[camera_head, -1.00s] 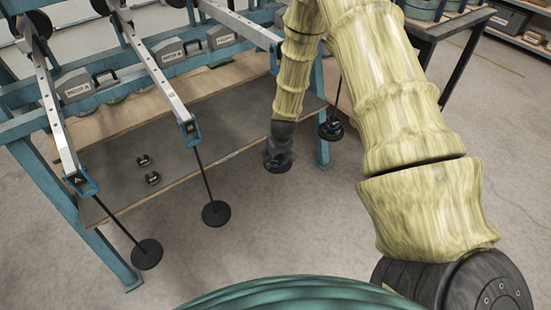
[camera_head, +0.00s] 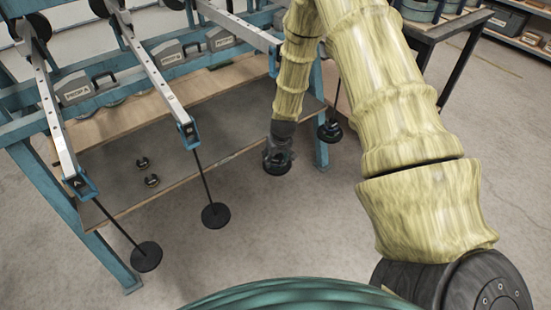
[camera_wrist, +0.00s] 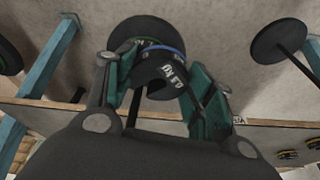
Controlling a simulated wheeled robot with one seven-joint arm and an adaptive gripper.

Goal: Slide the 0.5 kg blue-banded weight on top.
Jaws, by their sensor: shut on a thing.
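The blue-banded weight (camera_wrist: 165,68) is black, with a blue stripe and white lettering on its side. In the wrist view it sits between the green fingers of my gripper (camera_wrist: 163,85), which is shut on it. A dark round disc (camera_wrist: 128,32) shows just beyond the weight; I cannot tell whether they touch. In the head view my gripper (camera_head: 277,153) is below the third lever's end, and the held weight is hard to make out there. A rod at this spot is hidden by my arm.
Hanger discs hang at the left (camera_head: 146,257), middle (camera_head: 215,215) and right (camera_head: 329,131) of the head view. Two small banded weights (camera_head: 143,162) (camera_head: 152,181) lie on the grey shelf (camera_head: 190,150). A blue frame post (camera_head: 321,150) stands close to my gripper's right.

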